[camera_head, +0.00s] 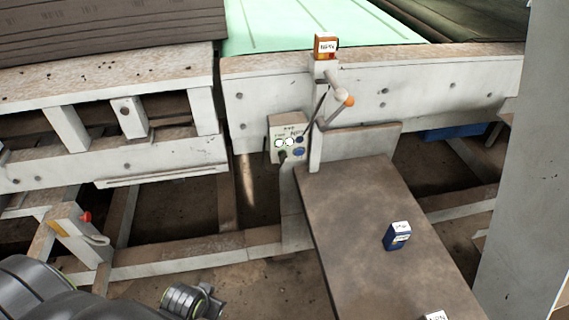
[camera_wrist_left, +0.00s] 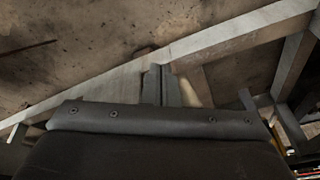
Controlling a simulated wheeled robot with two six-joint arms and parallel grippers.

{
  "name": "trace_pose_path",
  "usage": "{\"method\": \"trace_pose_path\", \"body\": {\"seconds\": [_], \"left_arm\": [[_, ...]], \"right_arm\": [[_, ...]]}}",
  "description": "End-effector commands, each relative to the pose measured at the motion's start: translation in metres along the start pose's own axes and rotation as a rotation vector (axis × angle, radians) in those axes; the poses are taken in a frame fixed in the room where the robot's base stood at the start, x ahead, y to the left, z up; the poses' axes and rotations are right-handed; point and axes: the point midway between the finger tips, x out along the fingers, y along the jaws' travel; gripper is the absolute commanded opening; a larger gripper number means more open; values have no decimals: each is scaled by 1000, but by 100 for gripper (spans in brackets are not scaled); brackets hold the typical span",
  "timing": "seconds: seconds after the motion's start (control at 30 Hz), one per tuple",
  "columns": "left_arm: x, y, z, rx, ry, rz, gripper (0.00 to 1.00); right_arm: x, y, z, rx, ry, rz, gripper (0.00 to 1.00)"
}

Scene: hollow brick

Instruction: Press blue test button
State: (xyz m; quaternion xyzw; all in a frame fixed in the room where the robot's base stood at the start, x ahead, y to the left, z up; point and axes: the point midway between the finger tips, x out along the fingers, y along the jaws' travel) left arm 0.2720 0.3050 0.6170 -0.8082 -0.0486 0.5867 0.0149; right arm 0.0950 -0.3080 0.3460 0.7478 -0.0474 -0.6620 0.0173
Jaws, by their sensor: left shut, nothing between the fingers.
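A grey control box (camera_head: 273,148) is mounted at the end of the frame, left of the brown plate. Its face has white-green round parts on the left and a blue button (camera_head: 299,152) at the lower right. A smaller dark blue round part sits above that button. The labels are too small to read. My left arm enters at the lower left of the head view, well below and left of the box. In the left wrist view my left gripper (camera_wrist_left: 161,78) is shut and empty above the frame and floor. My right gripper is not in view.
A brown plate (camera_head: 372,215) carries a blue box (camera_head: 397,236). An orange box (camera_head: 325,46) stands above a lever (camera_head: 341,98) beside the control box. A post with a red button (camera_head: 86,217) stands at left; a grey pillar (camera_head: 525,150) stands at right.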

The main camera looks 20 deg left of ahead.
Motion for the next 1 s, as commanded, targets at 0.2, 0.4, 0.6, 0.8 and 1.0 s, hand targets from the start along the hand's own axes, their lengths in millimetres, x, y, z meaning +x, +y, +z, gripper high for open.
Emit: {"method": "trace_pose_path", "body": {"seconds": [0.2,0.4,0.6,0.8,1.0], "left_arm": [[-53,49,-74,-13,230,190,0],[-81,103,-154,-70,510,429,0],[-112,141,-234,-225,797,644,0],[-132,153,-293,-433,998,771,0],[-140,153,-321,-587,1090,818,0]], "right_arm": [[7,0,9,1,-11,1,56],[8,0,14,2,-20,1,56],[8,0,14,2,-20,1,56],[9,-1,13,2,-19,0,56],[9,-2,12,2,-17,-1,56]]}}
